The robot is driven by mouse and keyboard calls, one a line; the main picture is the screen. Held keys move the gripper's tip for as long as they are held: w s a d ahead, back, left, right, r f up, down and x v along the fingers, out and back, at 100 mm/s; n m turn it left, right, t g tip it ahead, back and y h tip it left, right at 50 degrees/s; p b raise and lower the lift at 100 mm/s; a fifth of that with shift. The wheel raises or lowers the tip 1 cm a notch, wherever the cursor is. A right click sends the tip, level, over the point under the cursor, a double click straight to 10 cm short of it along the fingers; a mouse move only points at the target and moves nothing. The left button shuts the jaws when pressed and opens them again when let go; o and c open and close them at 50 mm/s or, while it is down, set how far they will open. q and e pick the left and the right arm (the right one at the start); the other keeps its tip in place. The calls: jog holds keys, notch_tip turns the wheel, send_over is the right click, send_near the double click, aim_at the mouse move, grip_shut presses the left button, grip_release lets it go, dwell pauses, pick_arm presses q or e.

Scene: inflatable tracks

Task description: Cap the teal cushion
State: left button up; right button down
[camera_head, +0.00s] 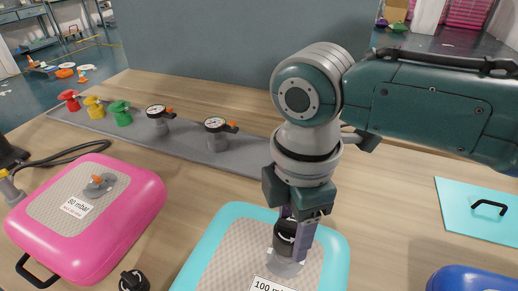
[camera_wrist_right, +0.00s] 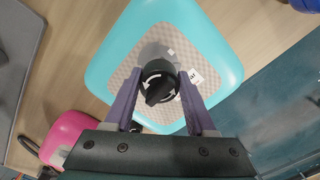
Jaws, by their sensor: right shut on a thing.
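The teal cushion (camera_head: 205,250) lies on the wooden table at the front centre, with a grey textured panel and a label reading "100 m…", partly cut off. It also fills the middle of the right wrist view (camera_wrist_right: 215,50). My right gripper (camera_head: 287,236) points down over its valve. Its purple fingers are shut on a black cap (camera_wrist_right: 160,84) with white arrows. The cap sits at the clear valve base (camera_head: 284,267) on the panel; I cannot tell whether it is seated.
A pink cushion (camera_head: 130,200) labelled "80 mbar" lies left, its valve uncapped with an orange piece. Another black cap (camera_head: 133,280) lies between the cushions. A grey rail (camera_head: 190,143) holds coloured knobs and gauges. A teal plate (camera_head: 470,215) and blue object (camera_head: 470,280) are right.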

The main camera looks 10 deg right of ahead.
jog(key=shift+f+b, duration=1.6)
jog(key=shift+f, duration=0.5)
jog(key=n, duration=0.5)
jog(key=shift+w, duration=0.1)
jog(key=shift+n, duration=0.3)
jog(key=shift+n+b, duration=0.35)
jog(key=shift+n, duration=0.35)
jog(key=n, duration=0.3)
jog(key=shift+a+n, duration=0.1)
jog(key=shift+n, duration=0.2)
